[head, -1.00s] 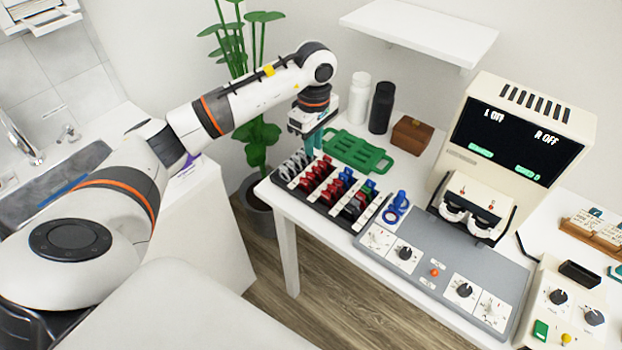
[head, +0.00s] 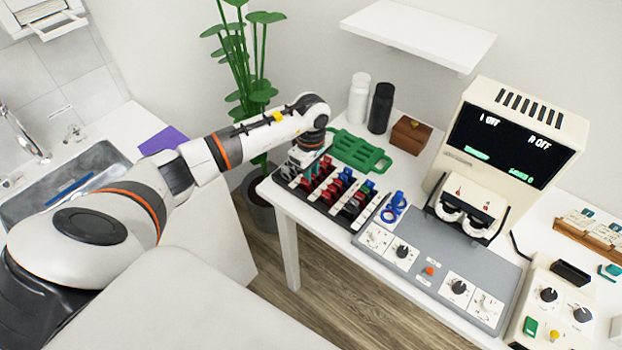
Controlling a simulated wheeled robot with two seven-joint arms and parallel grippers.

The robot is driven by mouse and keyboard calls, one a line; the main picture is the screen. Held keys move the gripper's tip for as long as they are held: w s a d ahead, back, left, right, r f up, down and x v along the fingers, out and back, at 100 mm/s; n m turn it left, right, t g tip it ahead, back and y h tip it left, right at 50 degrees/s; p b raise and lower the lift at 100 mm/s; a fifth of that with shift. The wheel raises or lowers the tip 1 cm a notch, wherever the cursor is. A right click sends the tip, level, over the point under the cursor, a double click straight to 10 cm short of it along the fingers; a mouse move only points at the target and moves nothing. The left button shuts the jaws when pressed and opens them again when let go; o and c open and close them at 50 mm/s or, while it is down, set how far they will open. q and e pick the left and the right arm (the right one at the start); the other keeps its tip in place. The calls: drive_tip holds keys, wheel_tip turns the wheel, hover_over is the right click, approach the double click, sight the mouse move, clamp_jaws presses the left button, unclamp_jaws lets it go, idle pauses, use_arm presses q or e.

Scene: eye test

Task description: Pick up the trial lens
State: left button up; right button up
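A black rack (head: 345,226) on the white table holds rows of lenses with coloured tabs. Red lenses (head: 327,193), blue, green and dark ones stand in it. Which one is the trial lens I cannot tell. A blue ring-shaped piece (head: 395,207) is beside the rack's right end. My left gripper (head: 296,170) is low at the rack's left back end, over the pale-tabbed lenses and partly hiding them. Its fingertips are too small and covered to show whether they are open or touching a lens. My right gripper is out of view.
A green holder with slots (head: 358,152) lies behind the rack. White (head: 359,98) and black (head: 381,108) bottles and a brown box (head: 410,135) stand farther back. A grey control panel (head: 432,255) and a cream display machine (head: 520,90) are to the right. A shelf (head: 418,32) hangs above.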

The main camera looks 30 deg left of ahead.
use_arm(q)
clamp_jaws()
